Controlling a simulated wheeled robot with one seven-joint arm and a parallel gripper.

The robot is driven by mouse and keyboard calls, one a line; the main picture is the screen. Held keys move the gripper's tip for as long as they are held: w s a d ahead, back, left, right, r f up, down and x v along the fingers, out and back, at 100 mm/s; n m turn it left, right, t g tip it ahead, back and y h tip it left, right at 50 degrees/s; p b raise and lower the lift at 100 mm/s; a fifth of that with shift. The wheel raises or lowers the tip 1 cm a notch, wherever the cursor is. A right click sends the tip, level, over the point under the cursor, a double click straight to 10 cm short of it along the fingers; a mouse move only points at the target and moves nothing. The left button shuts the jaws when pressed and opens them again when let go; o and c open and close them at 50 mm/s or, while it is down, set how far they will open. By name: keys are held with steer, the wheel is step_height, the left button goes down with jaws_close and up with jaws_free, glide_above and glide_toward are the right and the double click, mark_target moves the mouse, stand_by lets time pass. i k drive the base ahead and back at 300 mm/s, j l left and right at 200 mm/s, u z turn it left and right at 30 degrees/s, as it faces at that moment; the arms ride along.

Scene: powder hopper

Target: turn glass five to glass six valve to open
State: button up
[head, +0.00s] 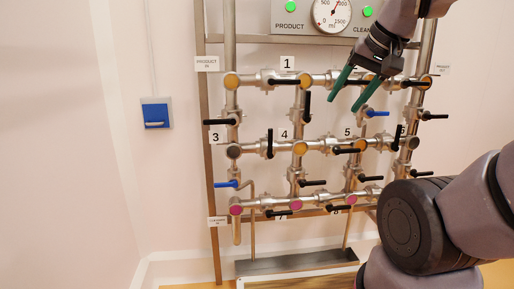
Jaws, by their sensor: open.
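The valve between glass five and glass six has a black handle (395,138) that stands upright, across the horizontal pipe. Glass five (361,146) is a yellow round sight glass near the label 5 on the middle pipe row. Glass six (414,143) is at the right end of that row, its label partly covered by the handle. My gripper (344,104) has two green fingers spread apart with nothing between them. In the picture it is above and left of the handle, over the space between the top and middle rows.
Several other black handles sit close by, including a level one (347,151) left of glass five. A blue handle (377,113) is just right of my fingers. A gauge panel (290,22) is above. A blue box (155,114) hangs on the left wall.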

mark_target(395, 147)
steer(key=i+l+z, duration=0.1)
steer(key=l+z, duration=0.2)
steer(key=z, duration=0.15)
steer(key=i+l+z, duration=0.15)
steer(key=z, duration=0.35)
steer(key=i+j+z, duration=0.2)
steer(key=i+j, duration=0.3)
